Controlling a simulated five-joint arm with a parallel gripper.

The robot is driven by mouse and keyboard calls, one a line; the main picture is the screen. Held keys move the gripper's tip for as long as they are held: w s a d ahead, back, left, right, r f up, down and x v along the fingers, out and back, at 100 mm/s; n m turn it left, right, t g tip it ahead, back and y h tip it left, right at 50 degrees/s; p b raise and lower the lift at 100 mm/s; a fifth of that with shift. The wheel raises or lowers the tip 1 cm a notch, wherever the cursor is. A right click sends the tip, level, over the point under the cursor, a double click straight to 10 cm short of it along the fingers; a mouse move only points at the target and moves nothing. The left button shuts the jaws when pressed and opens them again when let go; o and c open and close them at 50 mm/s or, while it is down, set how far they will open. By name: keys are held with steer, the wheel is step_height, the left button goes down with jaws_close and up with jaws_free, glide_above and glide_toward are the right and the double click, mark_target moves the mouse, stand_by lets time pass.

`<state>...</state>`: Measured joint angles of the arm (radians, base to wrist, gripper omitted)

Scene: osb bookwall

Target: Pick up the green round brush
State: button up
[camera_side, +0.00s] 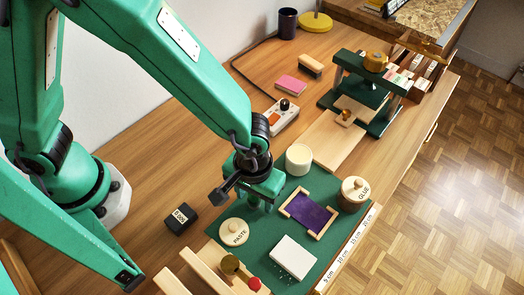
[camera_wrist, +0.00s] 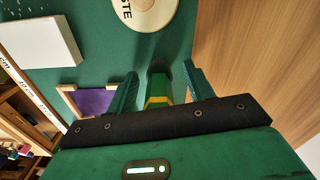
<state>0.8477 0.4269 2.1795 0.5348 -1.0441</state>
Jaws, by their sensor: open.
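The green round brush (camera_wrist: 157,97) shows in the wrist view as a green handle with a yellow band and a dark end. It lies between the two fingers of my gripper (camera_wrist: 160,84), with a gap visible at the right finger; the gap at the left is narrower. My gripper is open and low over the green mat. In the side view my gripper (camera_side: 258,203) is over the mat's left part, and the brush is hidden behind it or too small to make out.
On the green mat (camera_side: 270,232) near my gripper are a PASTE-labelled round lid (camera_side: 234,232), a cream pot (camera_side: 299,160), a purple sheet in wooden strips (camera_side: 310,213), a white block (camera_side: 293,257) and a GLUE jar (camera_side: 354,194). A black weight (camera_side: 181,218) stands left. A green press (camera_side: 365,85) stands behind.

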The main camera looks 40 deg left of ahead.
steer(key=c, duration=1.1)
steer(key=shift+o, duration=0.2)
steer(key=shift+r, duration=0.1)
steer(key=shift+r, duration=4.95)
